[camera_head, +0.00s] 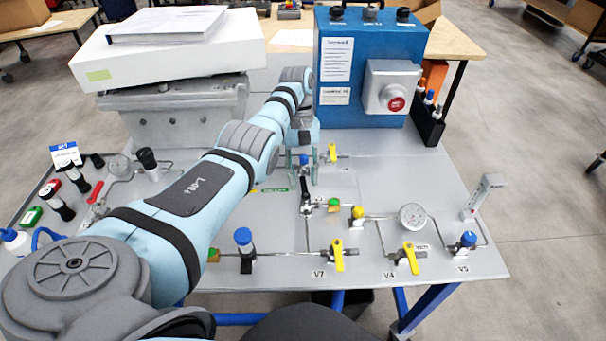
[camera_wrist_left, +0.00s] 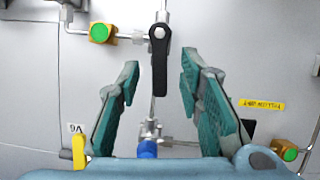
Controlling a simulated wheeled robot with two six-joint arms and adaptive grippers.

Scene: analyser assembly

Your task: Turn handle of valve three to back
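A valve with a black lever handle (camera_head: 305,190) stands near the middle of the panel. Its lever points toward the back, away from the panel's front edge. I cannot read a number three on any label. In the left wrist view the black handle (camera_wrist_left: 160,70) hangs down from its pivot bolt, between and just beyond my fingers. My left gripper (camera_head: 303,165) is open, with its teal finger pads (camera_wrist_left: 158,100) apart on either side of the handle's line. I see no contact with the handle. My right gripper is not in view.
A blue knob (camera_head: 304,160) sits behind the handle, and a yellow handle (camera_head: 333,153) right of it. A green button (camera_head: 334,203) is close by. Yellow-handled valves V7 (camera_head: 338,254) and V4 (camera_head: 410,257) line the front. A blue box (camera_head: 345,60) stands behind.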

